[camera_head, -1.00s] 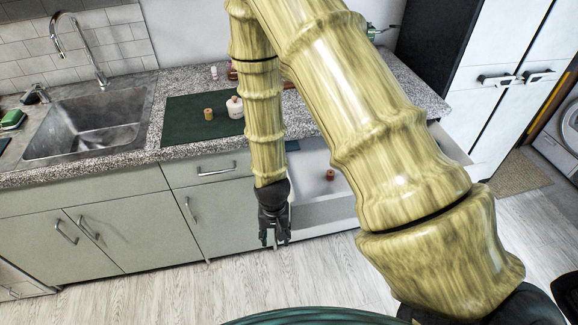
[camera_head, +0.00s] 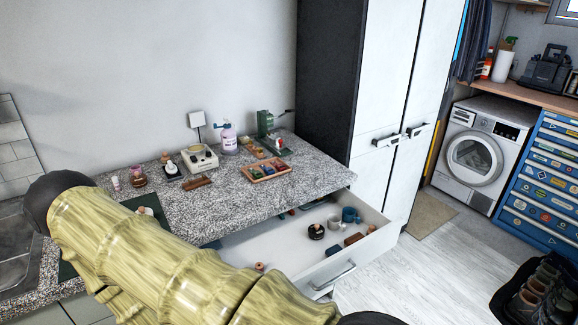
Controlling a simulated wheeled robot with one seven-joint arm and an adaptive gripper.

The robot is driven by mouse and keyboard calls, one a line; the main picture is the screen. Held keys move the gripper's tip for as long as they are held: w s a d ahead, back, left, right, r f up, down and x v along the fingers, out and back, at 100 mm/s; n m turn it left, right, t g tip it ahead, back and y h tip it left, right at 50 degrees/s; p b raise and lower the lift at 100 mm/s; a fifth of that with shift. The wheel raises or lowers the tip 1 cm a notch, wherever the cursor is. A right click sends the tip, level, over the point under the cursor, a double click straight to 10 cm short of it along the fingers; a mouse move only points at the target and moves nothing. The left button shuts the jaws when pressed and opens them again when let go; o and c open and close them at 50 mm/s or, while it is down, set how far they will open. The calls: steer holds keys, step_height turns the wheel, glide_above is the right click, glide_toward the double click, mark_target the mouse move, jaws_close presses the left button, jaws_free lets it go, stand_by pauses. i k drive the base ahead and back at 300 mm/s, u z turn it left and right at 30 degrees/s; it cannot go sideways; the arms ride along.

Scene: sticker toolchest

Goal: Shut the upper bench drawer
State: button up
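The upper bench drawer (camera_head: 368,249) stands pulled out below the speckled worktop, right of my arm. It is white inside, with a metal bar handle (camera_head: 334,277) on its front. It holds a dark round pot (camera_head: 316,231), blue mugs (camera_head: 349,214), a brown block (camera_head: 354,239) and other small items. My arm crosses the lower left and hides the drawer's left end. My gripper is out of the picture or hidden, so its state and distance to the drawer do not show.
The speckled worktop (camera_head: 232,205) carries a wooden tray (camera_head: 265,171), a bottle (camera_head: 228,139) and other small items. A tall white cabinet (camera_head: 385,80) stands right of the drawer. Pale floor (camera_head: 400,285) lies clear in front. Boots (camera_head: 535,290) stand at the lower right.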

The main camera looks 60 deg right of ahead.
mark_target(285, 246)
steer(key=u, duration=0.45)
steer(key=i, duration=0.95)
steer(key=z, duration=3.55)
steer(key=i, duration=0.5)
steer(key=z, duration=1)
steer(key=k, duration=0.55)
steer(key=u, duration=0.7)
steer(key=i, duration=0.5)
steer(key=z, duration=0.05)
